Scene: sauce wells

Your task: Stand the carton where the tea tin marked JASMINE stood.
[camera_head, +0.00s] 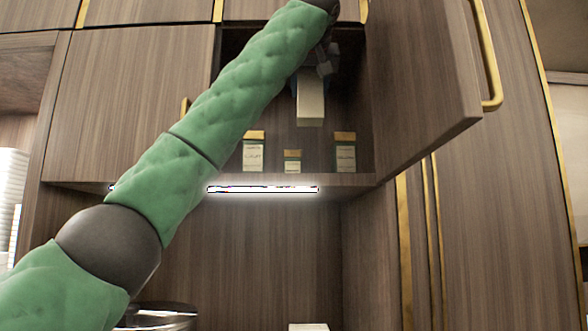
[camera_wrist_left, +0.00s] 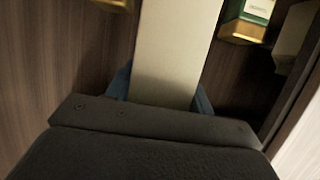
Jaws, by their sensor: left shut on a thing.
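My left gripper (camera_head: 314,70) is shut on a pale, plain carton (camera_head: 310,103) inside the open wall cupboard. The carton hangs below the fingers, above the shelf floor, and looks close to upright. In the left wrist view the carton (camera_wrist_left: 176,50) runs up between the blue fingers (camera_wrist_left: 163,92). Tea tins with gold lids and pale labels stand on the shelf: a left tin (camera_head: 254,157), a shorter middle tin (camera_head: 292,164) and a right tin (camera_head: 345,157). Their labels are too small to read, so I cannot tell whether one says JASMINE. My right gripper is not in view.
The open cupboard door (camera_head: 425,90) with a gold handle (camera_head: 488,55) bounds the right side. The shelf edge (camera_head: 345,181) has a bright light strip (camera_head: 262,189) below it. A pale object (camera_head: 308,327) shows below at the bottom edge.

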